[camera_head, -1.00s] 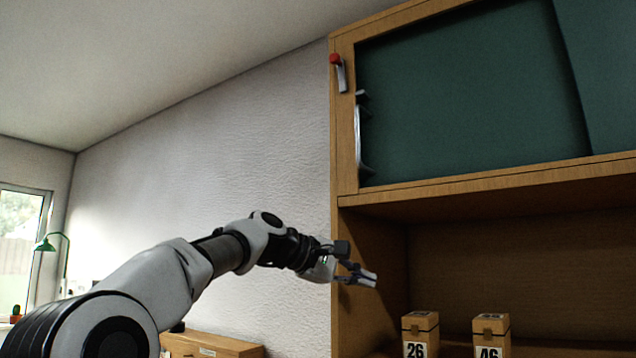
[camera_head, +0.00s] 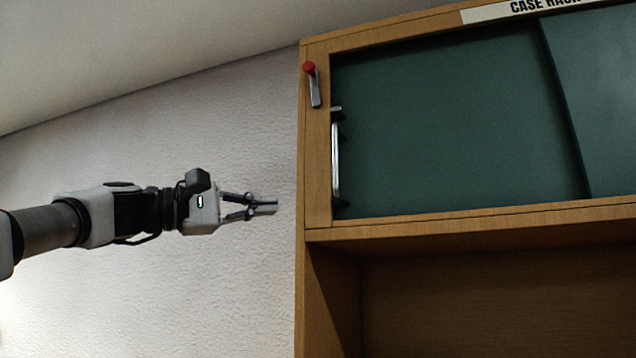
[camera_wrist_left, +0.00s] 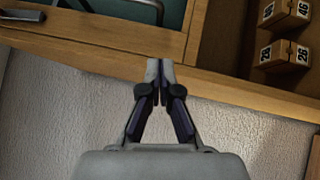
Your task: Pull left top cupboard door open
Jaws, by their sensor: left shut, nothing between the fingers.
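The left top cupboard door (camera_head: 450,125) is a dark green panel in a wooden frame, and it looks shut. A silver vertical bar handle (camera_head: 336,160) is at its left edge. The handle also shows in part at the top of the left wrist view (camera_wrist_left: 150,5). A grey latch lever with a red knob (camera_head: 310,85) sits on the frame left of the handle. My left gripper (camera_head: 275,207) is shut and empty, left of the cupboard and a little lower than the handle, apart from it. Its closed fingertips show in the left wrist view (camera_wrist_left: 159,64). My right gripper is not in view.
The wooden cupboard side (camera_head: 308,270) stands close to the right of my left gripper. Below the door is an open compartment (camera_head: 480,300). Numbered boxes (camera_wrist_left: 284,52) show in the left wrist view. The textured wall (camera_head: 200,290) is behind the arm.

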